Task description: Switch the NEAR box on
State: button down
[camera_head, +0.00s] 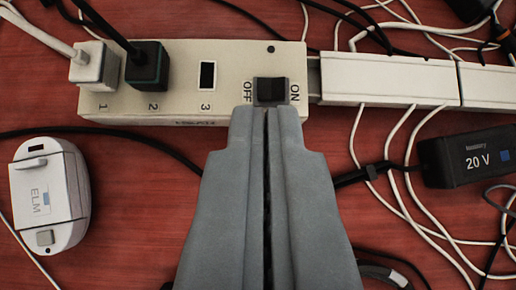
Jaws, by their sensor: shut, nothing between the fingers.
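The box is a cream power strip (225,62) lying across the top of the view on a red-brown wooden surface. Its black rocker switch (270,90) sits near the right end, with OFF printed on its left and ON on its right. I cannot tell which side of the rocker is pressed down. My gripper (267,112) is shut and empty, and points up the picture. Its fingertips are just below the switch and overlap the strip's lower edge in the picture. I cannot tell whether they touch it. Part of the strip's front is hidden behind the fingers.
A white plug (93,66) fills socket 1 and a black plug (147,68) socket 2; socket 3 is empty. A white ELM device (48,192) lies left. A black 20 V adapter (470,158), a white cable duct (390,80) and tangled cables crowd the right.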

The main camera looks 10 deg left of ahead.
jog(key=shift+v, duration=1.3)
jog(key=shift+r+n+t+h, duration=0.1)
jog(key=shift+n+t+h, duration=0.2)
jog(key=shift+h, duration=0.1)
jog(key=shift+w, duration=0.1)
send_over(280, 98)
jog(key=s, duration=0.2)
notch_tip(280, 98, down, 7)
jog(key=shift+w+a+r, duration=0.1)
jog(key=shift+r, duration=0.15)
jog(key=f, duration=0.3)
jog(key=shift+w, duration=0.35)
jog(key=shift+d+f, duration=0.2)
jog(key=shift+f, duration=0.55)
